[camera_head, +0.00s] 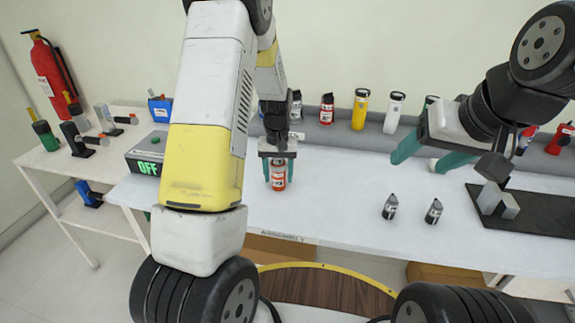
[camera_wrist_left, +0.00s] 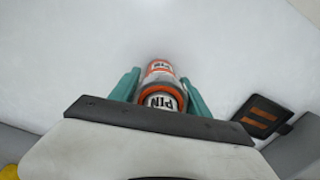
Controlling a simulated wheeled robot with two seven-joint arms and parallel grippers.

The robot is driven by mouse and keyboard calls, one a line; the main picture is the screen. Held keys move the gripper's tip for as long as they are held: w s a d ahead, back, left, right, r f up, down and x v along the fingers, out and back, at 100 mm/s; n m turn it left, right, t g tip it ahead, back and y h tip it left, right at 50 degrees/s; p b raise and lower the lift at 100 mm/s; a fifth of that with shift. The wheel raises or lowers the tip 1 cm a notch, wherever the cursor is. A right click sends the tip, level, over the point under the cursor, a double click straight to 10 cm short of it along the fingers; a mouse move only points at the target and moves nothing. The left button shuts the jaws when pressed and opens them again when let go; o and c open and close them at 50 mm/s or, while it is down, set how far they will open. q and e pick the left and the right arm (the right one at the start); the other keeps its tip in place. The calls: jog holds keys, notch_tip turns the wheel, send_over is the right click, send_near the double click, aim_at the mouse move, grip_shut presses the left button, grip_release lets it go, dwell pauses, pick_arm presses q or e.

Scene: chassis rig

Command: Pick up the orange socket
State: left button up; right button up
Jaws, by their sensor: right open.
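An orange cylinder with white bands (camera_head: 278,177) stands upright on the white table, below my left gripper. In the left wrist view the cylinder (camera_wrist_left: 160,98) has orange rings and the label "PIN". My left gripper (camera_head: 278,172) points down with its teal fingers on either side of the cylinder. The fingers are very close to its sides; I cannot tell whether they press on it. My right gripper (camera_head: 431,157) is open and empty, above the table to the right.
Two small dark-and-grey pieces (camera_head: 390,207) (camera_head: 433,211) stand near the front edge. A black mat with a grey block (camera_head: 490,198) lies at the right. Several bottles, one yellow (camera_head: 360,110), line the back. An "OFF" box (camera_head: 147,160) is at the left. The table's middle is clear.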

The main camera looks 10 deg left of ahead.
pick_arm(q)
grip_shut()
jog(key=shift+r, duration=0.15)
